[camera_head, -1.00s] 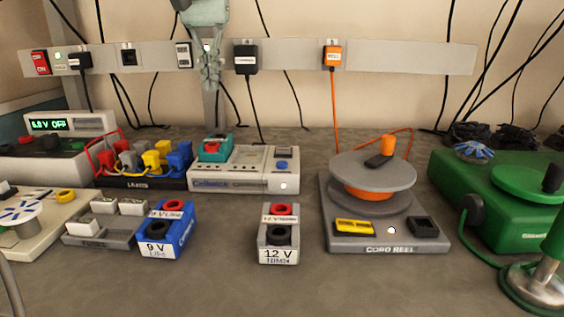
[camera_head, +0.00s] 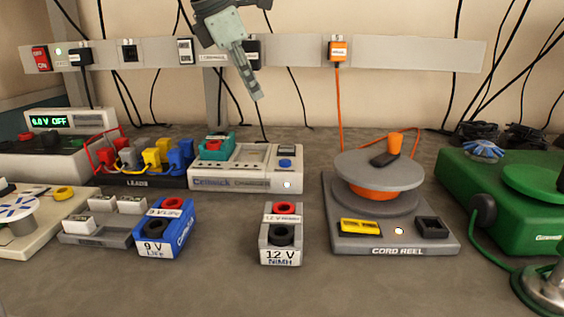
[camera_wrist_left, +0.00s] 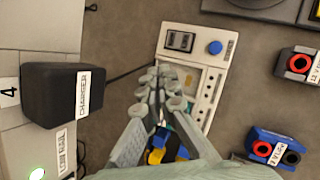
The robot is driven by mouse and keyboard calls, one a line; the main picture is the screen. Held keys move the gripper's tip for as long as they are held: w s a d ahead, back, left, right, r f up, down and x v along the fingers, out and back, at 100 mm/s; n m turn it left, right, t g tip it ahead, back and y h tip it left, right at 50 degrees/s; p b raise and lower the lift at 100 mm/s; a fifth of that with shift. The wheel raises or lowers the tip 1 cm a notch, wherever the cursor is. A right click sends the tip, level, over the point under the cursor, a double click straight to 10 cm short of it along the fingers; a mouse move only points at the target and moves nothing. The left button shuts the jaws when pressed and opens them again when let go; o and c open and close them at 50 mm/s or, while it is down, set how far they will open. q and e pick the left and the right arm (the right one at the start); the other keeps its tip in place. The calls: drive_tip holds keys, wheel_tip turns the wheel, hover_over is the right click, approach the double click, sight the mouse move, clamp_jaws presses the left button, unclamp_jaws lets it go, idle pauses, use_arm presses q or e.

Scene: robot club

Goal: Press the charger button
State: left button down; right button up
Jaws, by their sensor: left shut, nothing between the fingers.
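The charger (camera_head: 240,181) is a pale box on the bench with a blue button (camera_head: 285,163) at its right and a teal battery block (camera_head: 214,146) on its left part. In the left wrist view the charger (camera_wrist_left: 217,72) lies beyond my fingers, with its blue button (camera_wrist_left: 215,47) in clear sight. My left gripper (camera_head: 257,96) is shut and empty, tilted down to the right, above and apart from the charger. In the left wrist view my left gripper (camera_wrist_left: 162,80) covers part of the charger. My right gripper is not in view.
A black charger plug (camera_wrist_left: 63,93) sits on the wall rail (camera_head: 400,53), close beside my left gripper in the wrist view. A 12 V battery (camera_head: 281,240), a 9 V battery (camera_head: 163,235) and a cord reel (camera_head: 395,240) stand nearby. The bench front is clear.

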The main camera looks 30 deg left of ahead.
use_arm(q)
drive_tip(key=s+d+n+t+h, duration=0.2)
drive_tip(key=d+n, duration=0.5)
drive_tip(key=n, duration=0.6)
drive_tip(key=shift+d+f+t+b, duration=0.2)
drive_tip(key=shift+d+t+b, duration=0.1)
drive_tip(key=shift+t, duration=0.2)
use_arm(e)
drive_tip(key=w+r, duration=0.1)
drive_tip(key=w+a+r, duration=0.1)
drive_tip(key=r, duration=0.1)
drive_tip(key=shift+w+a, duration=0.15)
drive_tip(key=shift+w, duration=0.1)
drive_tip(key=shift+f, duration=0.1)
use_arm(q)
drive_tip(key=b, duration=0.4)
hover_over(281, 162)
wheel_tip(281, 162, down, 7)
drive_tip(key=shift+r, duration=0.15)
drive_tip(key=shift+f+b, duration=0.9)
drive_tip(key=shift+b, duration=0.2)
drive_tip(key=shift+f, duration=0.15)
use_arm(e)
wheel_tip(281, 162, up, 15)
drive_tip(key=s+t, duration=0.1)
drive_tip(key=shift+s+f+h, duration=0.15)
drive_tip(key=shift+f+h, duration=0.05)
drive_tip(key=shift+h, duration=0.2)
